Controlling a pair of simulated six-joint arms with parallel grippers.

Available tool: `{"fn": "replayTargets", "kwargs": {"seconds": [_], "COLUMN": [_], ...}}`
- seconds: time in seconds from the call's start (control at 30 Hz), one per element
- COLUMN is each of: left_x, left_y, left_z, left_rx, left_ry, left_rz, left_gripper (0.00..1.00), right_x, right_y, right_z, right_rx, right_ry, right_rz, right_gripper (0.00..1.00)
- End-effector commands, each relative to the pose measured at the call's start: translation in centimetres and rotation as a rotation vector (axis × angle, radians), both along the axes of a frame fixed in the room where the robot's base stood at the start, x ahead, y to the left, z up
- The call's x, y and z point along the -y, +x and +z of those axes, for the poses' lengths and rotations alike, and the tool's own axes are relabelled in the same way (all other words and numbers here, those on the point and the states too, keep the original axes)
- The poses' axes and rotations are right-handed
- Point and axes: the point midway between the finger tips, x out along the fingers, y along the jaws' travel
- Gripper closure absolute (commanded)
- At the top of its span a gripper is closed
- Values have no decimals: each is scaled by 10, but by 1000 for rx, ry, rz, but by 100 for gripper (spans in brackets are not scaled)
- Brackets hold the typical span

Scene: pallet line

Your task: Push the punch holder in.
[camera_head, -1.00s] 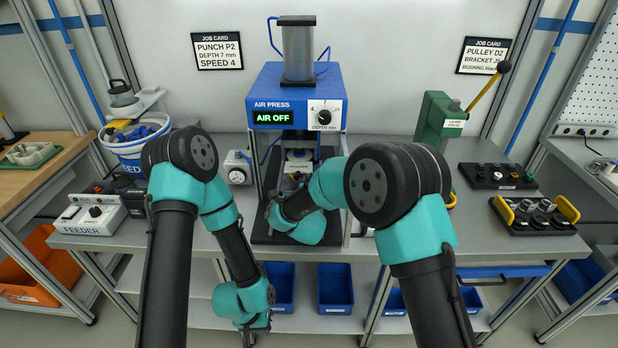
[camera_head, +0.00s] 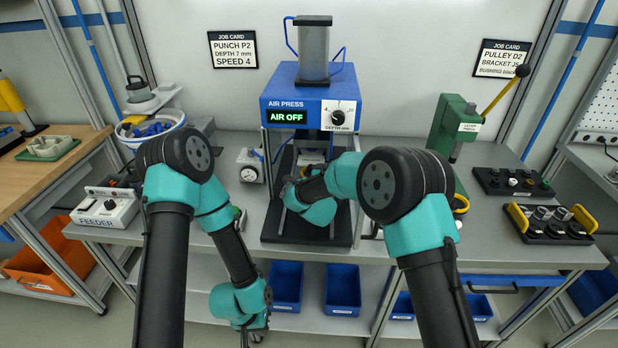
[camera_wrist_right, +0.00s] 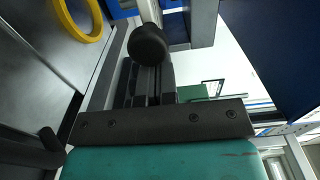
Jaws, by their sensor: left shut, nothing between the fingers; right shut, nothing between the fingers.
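The air press (camera_head: 311,100) stands at the table's middle, its display reading AIR OFF. Under its head, a small part of what looks like the punch holder (camera_head: 313,156) shows; the rest is hidden behind my right wrist. My right gripper reaches into the press opening, its fingers hidden in the head view. In the right wrist view the right gripper (camera_wrist_right: 150,68) is shut, with a black round knob (camera_wrist_right: 148,42) on a light rod right at its tips. I cannot tell whether they touch. My left gripper (camera_head: 257,334) hangs low in front of the table, shut and empty.
The green lever press (camera_head: 450,130) stands to the right, with a yellow ring (camera_wrist_right: 80,22) in the wrist view. A gauge box (camera_head: 250,165) is left of the press. The feeder (camera_head: 104,210) and dark trays (camera_head: 550,222) stand on the table's sides.

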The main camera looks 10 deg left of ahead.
Motion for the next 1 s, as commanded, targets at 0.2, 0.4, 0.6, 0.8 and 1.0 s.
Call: {"fn": "replayTargets", "kwargs": {"seconds": [0.2,0.4,0.6,0.8,1.0], "left_x": [0,0,0,0,0], "left_y": [0,0,0,0,0], "left_z": [0,0,0,0,0], "left_rx": [0,0,0,0,0], "left_ry": [0,0,0,0,0], "left_rz": [-1,-1,-1,-1,-1], "left_gripper": [100,100,100,100,100], "right_x": [11,11,11,6,6], "right_y": [12,13,7,-17,-54], "right_z": [0,0,0,0,1], "right_rx": [1,2,1,-2,-3], "right_ry": [-1,-2,-3,-2,-1], "right_rz": [-14,-13,-11,-3,3], "right_gripper": [100,100,100,100,100]}}
